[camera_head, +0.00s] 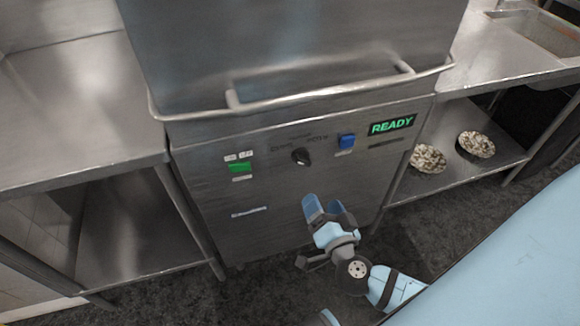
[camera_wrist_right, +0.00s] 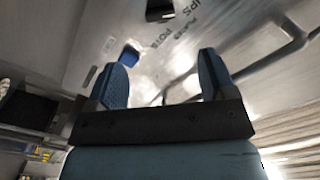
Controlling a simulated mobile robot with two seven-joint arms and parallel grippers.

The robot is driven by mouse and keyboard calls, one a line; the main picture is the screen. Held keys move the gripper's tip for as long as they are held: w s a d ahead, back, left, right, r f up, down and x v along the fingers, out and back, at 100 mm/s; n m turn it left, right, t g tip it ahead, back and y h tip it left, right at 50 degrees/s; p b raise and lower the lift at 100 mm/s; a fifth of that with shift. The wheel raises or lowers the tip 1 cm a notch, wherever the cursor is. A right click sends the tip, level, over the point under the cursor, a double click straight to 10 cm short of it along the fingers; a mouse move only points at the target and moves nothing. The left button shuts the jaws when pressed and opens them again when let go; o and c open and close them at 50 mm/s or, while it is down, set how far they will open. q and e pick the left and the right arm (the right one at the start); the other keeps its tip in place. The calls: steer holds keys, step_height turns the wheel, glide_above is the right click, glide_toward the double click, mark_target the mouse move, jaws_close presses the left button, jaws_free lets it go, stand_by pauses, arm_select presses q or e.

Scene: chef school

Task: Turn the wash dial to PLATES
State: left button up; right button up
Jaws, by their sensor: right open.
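The wash dial (camera_head: 301,157) is a small black knob on the steel front panel of the dishwasher (camera_head: 260,185), with dark lettering above it. In the right wrist view the dial (camera_wrist_right: 160,10) is cut by the top edge, near the words PLATES and POTS and a partly cut third label. I cannot tell which label it points to. My right gripper (camera_head: 329,206) is open and empty, below and slightly right of the dial and apart from it. Its two blue fingers (camera_wrist_right: 163,72) also show in the right wrist view.
A green switch (camera_head: 239,167) is left of the dial; a blue switch (camera_head: 346,141) and a green READY display (camera_head: 392,125) are right of it. A bar handle (camera_head: 320,88) juts out above the panel. Steel tables flank the machine; two patterned round items (camera_head: 428,158) sit on the right lower shelf.

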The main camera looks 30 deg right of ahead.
mark_target(304, 165)
steer(key=b+x, duration=0.1)
steer(key=x, duration=1.2)
steer(key=shift+r, duration=0.1)
steer(key=c, duration=0.9)
